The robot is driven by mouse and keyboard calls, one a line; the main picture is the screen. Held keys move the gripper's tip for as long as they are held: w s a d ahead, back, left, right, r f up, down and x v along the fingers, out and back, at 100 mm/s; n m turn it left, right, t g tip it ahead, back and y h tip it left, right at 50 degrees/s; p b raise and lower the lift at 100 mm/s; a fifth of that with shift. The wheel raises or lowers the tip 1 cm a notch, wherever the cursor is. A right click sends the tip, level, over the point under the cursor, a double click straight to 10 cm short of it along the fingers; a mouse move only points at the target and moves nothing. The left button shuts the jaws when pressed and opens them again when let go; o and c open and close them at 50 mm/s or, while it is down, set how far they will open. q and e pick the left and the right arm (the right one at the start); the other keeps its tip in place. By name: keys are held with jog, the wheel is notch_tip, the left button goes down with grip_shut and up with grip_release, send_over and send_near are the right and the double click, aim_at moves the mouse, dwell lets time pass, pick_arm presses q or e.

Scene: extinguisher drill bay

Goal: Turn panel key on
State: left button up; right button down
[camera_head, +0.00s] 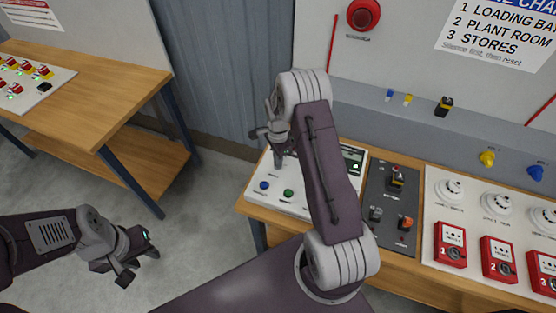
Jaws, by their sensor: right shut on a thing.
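A white alarm panel (294,206) lies at the left end of the bench, with a small green display (353,160), a blue button (264,185) and a green button (288,193). My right gripper (277,156) is over the panel's upper left part, pointing down, and is shut. The panel key is not clearly visible; the gripper and my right arm cover that part of the panel. My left gripper (138,266) is open and empty, low over the floor, well left of the bench.
Right of the panel is a dark switch plate (379,239), then a white board with smoke detectors (498,205) and red call points (450,245). Small coloured items (408,99) sit along the grey ledge. Another wooden table (95,85) stands at left; floor between is clear.

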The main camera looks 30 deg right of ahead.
jog(key=shift+w+r+m, duration=0.15)
jog(key=shift+m, duration=1.65)
jog(key=c, duration=1.6)
grip_release()
jog(key=shift+r, duration=0.1)
notch_tip(320, 180, up, 8)
jog(key=shift+f+b, duration=0.1)
jog(key=shift+b, duration=0.95)
jog(key=shift+r, duration=0.5)
